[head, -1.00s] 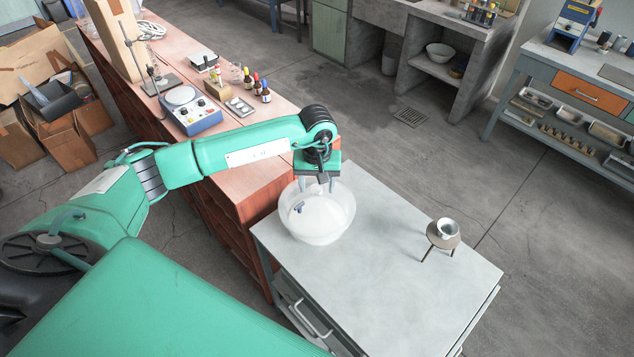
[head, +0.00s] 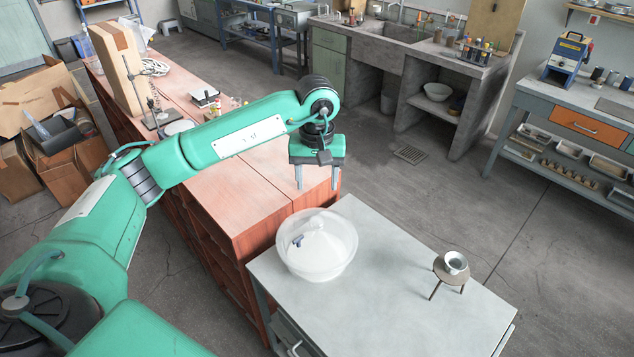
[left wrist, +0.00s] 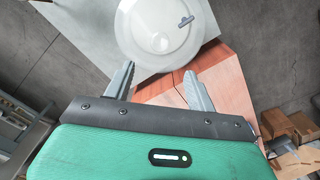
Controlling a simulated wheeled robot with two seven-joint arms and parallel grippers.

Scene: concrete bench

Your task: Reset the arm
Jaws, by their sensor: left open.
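My left gripper (head: 317,178) is open and empty. It hangs in the air above and behind a translucent white bowl (head: 335,262), apart from it, near the end of the reddish wooden bench. In the left wrist view the two spread fingers (left wrist: 160,88) show with nothing between them. The bowl also shows there (left wrist: 150,55), beyond the fingertips. My right gripper is not in view.
The bowl stands on a grey table (head: 400,300). A small three-legged stand (head: 447,273) with a little dish (head: 456,262) stands on its right. The wooden bench (head: 215,190) runs back left, with instruments and bottles partly behind my arm. Concrete floor lies open to the right.

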